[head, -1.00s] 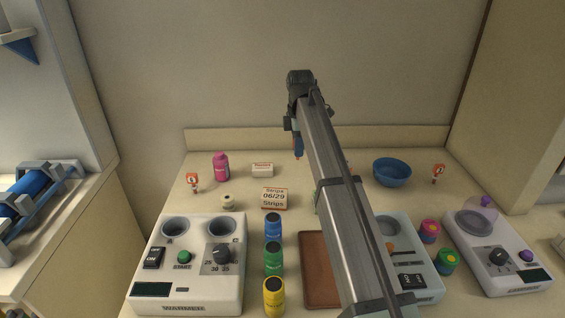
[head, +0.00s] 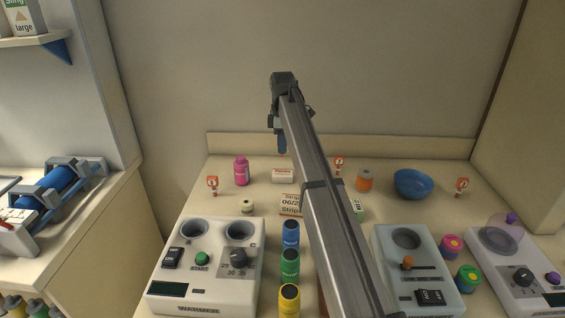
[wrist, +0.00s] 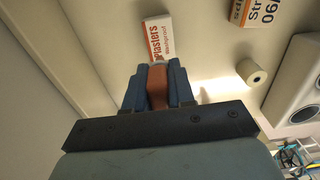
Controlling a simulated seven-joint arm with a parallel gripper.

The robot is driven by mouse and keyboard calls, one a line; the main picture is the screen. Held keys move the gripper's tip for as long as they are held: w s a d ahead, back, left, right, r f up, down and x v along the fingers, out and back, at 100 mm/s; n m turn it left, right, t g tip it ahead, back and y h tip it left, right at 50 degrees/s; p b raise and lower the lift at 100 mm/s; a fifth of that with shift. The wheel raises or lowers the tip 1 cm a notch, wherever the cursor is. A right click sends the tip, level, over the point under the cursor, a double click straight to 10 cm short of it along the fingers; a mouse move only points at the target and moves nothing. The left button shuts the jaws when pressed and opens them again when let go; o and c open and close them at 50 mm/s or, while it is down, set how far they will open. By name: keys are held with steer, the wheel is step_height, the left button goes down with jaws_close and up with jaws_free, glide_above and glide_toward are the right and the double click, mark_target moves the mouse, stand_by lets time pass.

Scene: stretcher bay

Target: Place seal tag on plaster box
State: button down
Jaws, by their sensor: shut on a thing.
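The plaster box (head: 283,176) is a small white and red carton lying near the back of the counter. In the wrist view the plaster box (wrist: 158,38), marked "Plasters", lies just past my fingertips. My gripper (head: 282,146) is above it, pointing down. In the wrist view my gripper (wrist: 158,88) has its blue fingers shut on a reddish-brown piece, the seal tag (wrist: 158,86). Most of the tag is hidden between the fingers. I cannot tell whether the tag touches the box.
A strips box (head: 290,204) and a cream roll (head: 247,206) lie in front of the box. A pink bottle (head: 241,171) stands left of it. An orange jar (head: 364,180) and blue bowl (head: 413,184) stand to the right. A warmer (head: 210,262) fills the front left.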

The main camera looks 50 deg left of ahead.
steer(key=shift+f, duration=3.15)
steer(key=c, duration=1)
jaws_free()
steer(key=shift+f, duration=0.15)
steer(key=shift+o, duration=0.2)
step_height(320, 180, up, 12)
steer(key=shift+r, duration=0.2)
